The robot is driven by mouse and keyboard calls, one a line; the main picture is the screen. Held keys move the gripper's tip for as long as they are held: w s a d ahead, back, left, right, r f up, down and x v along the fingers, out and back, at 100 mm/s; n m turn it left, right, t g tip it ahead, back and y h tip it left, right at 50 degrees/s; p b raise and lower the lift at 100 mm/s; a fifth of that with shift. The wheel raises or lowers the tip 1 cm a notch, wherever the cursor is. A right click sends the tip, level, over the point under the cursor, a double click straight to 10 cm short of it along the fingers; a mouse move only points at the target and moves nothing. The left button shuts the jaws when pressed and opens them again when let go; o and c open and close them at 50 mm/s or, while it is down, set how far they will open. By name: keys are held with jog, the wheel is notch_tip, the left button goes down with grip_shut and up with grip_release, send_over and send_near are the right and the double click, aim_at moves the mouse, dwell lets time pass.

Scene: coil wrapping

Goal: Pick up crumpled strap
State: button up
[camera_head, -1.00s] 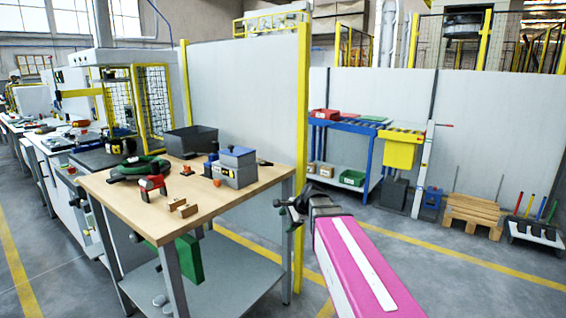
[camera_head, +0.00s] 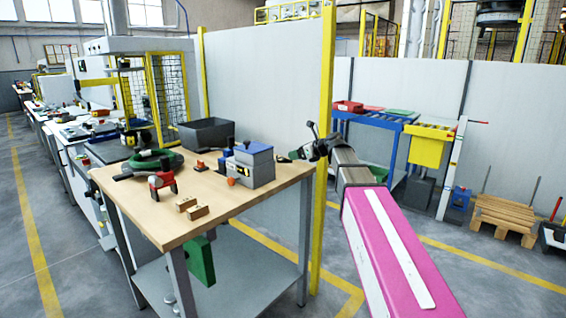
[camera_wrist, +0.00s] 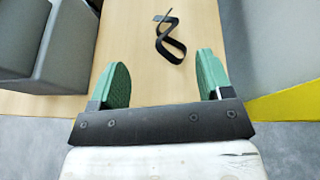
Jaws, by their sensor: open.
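The crumpled strap (camera_wrist: 167,40) is a dark, twisted band on the wooden tabletop in the wrist view, ahead of my fingertips and between their lines. In the head view a small dark bit by the table's right end (camera_head: 283,159) may be the strap; my gripper partly covers that area. My gripper (camera_wrist: 160,80) is open and empty, with two green finger pads spread apart. In the head view my gripper (camera_head: 308,147) is at the table's right edge.
A grey box-shaped device with a blue top (camera_head: 250,165) stands left of the gripper. The wooden table (camera_head: 240,205) also holds a black bin (camera_head: 207,133), a green coil (camera_head: 155,160), a red tool (camera_head: 163,182) and small wooden blocks (camera_head: 192,208). A yellow post (camera_head: 325,100) stands behind the table.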

aim_at(285, 157)
jog(key=x, duration=0.2)
jog(key=shift+w+a, duration=0.15)
jog(key=shift+w, duration=0.05)
jog(key=shift+w+d+f+x, duration=0.1)
jog(key=shift+x, duration=0.8)
jog(key=shift+w+d+f+x, duration=0.1)
jog(key=shift+f+x, duration=0.05)
jog(key=shift+x, duration=0.8)
jog(key=shift+d+f+x, duration=0.1)
jog(key=shift+x, duration=0.8)
jog(key=c, duration=1)
